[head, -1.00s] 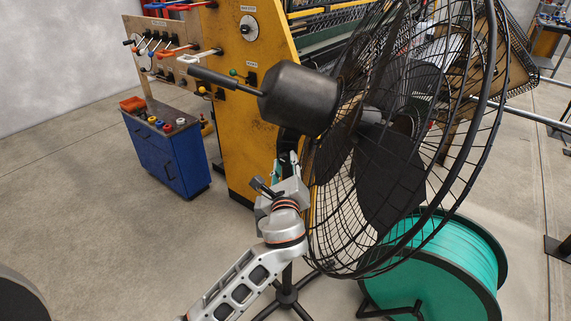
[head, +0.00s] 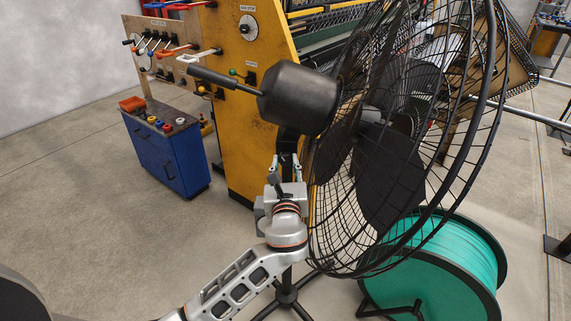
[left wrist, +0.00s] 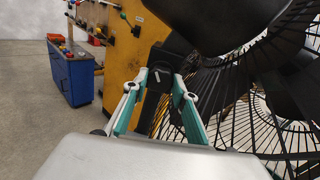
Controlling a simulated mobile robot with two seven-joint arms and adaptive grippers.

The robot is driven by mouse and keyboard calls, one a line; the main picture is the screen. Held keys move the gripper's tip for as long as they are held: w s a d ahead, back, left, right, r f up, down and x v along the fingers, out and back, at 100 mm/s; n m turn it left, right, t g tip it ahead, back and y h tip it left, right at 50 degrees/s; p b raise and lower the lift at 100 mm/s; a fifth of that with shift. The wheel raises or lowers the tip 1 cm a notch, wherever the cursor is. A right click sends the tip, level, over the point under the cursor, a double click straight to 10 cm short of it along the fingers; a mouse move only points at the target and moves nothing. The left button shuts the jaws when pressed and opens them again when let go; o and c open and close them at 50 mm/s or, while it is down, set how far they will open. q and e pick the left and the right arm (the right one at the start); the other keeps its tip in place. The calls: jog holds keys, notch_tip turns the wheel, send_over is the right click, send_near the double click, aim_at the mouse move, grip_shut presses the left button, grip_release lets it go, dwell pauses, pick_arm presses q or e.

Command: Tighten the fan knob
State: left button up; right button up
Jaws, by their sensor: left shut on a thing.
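The black fan stands in the middle right of the head view, with its dark motor housing (head: 298,98) and wire cage (head: 462,180). My left gripper (head: 287,158) is at the fan's post, below the motor housing and left of the cage. In the left wrist view its two teal and grey fingers (left wrist: 160,76) reach up to a dark part below the fan's black bracket (left wrist: 174,54). They are shut on this part, which I take as the fan knob (left wrist: 159,80). The fingers hide much of it. My right gripper is not in view.
A yellow machine (head: 247,150) stands behind the fan. A blue cabinet (head: 166,160) with small coloured items on top is at the left. A teal spool (head: 420,275) stands close at the lower right. The floor at the left is clear.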

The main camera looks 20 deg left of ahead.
pick_arm(q)
jog(key=shift+r, duration=0.1)
jog(key=o, duration=1.1)
jog(key=shift+s+d, duration=0.15)
jog(key=shift+s, duration=0.25)
jog(key=v, duration=1.1)
